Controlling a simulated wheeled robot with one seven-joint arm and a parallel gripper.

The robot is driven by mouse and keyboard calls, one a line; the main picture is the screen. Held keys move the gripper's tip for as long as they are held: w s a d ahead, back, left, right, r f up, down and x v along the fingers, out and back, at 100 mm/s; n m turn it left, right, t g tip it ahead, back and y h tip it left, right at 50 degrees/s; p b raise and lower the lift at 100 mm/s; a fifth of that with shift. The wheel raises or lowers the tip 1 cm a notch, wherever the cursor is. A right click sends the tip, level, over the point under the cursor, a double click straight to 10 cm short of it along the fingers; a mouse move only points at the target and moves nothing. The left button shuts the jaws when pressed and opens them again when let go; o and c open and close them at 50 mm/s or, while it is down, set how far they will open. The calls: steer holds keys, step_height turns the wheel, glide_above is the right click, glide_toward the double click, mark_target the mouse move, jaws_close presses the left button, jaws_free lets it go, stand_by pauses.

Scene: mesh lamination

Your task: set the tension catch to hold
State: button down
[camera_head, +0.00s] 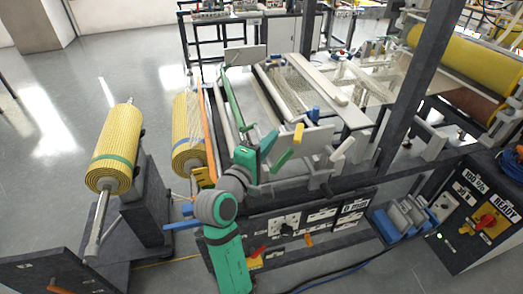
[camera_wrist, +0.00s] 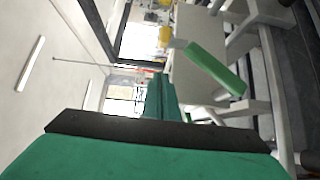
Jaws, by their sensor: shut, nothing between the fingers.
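My gripper (camera_head: 268,142) is shut and empty, above the near end of the roller frame. Its green fingers also show in the wrist view (camera_wrist: 160,98). A green handle (camera_head: 284,160) sits just right of my gripper on a pale plate, and a yellow handle (camera_head: 298,134) sits above it. In the wrist view the green handle (camera_wrist: 214,68) is tilted right of the fingers, apart from them, and the yellow one (camera_wrist: 166,36) is farther off. I cannot tell which handle, if either, is the tension catch; no label for it is readable.
A yellow mesh roll (camera_head: 117,150) stands on a stand at left, and a second roll (camera_head: 186,130) is beside the frame. A dark post (camera_head: 415,85) rises at right. The front panel (camera_head: 290,228) has knobs and levers. A control box (camera_head: 480,215) reads READY.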

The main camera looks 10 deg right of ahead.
mark_target(298, 139)
steer(key=shift+s+d, duration=0.5)
steer(key=shift+d, duration=0.35)
steer(key=shift+s+d, duration=0.5)
steer(key=shift+d, duration=0.35)
steer(key=shift+w+a, duration=0.1)
steer(key=shift+a, duration=0.05)
